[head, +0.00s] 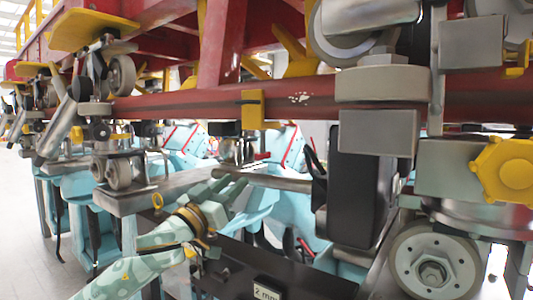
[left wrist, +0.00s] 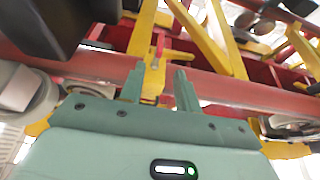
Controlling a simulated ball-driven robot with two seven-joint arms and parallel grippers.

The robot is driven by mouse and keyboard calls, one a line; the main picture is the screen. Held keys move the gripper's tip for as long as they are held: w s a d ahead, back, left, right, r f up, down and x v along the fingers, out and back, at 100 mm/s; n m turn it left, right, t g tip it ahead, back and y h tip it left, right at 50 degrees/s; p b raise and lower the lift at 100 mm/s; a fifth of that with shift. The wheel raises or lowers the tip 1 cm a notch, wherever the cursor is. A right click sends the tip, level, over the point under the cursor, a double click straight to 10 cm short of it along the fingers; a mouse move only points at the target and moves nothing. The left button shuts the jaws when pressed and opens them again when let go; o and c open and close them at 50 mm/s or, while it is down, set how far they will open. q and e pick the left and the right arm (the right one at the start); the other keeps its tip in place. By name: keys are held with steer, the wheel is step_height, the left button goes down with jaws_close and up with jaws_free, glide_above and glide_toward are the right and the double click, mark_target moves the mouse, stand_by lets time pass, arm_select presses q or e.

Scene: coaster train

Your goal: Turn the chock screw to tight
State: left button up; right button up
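A yellow chock-like block (head: 253,110) sits on the dark red rail (head: 300,105) in the head view. A yellow piece (left wrist: 153,78) also shows at the rail in the left wrist view, with a small red part (left wrist: 160,46) above it. I cannot make out which part is the chock screw, or its setting. My left gripper (head: 240,186) is below and slightly left of the block in the head view. In the left wrist view its two fingers (left wrist: 160,80) stand apart, with the yellow piece seen between them and nothing held. My right gripper is not in view.
Grey wheel assemblies (head: 381,85) and a yellow star-shaped knob (head: 507,168) crowd the right. A black padded part (head: 360,185) hangs right of my left gripper. Pale blue train parts (head: 285,195) lie behind. A "2 mm" label (head: 267,292) is at the bottom.

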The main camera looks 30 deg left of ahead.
mark_target(267, 152)
arm_select(q)
steer(key=p+x, duration=0.6)
steer(key=x, duration=0.7)
steer(key=shift+w+r, duration=0.1)
steer(key=shift+w, duration=0.15)
steer(key=shift+w+r, duration=0.1)
steer(key=shift+w, duration=0.6)
steer(key=shift+d, duration=0.1)
jaws_close()
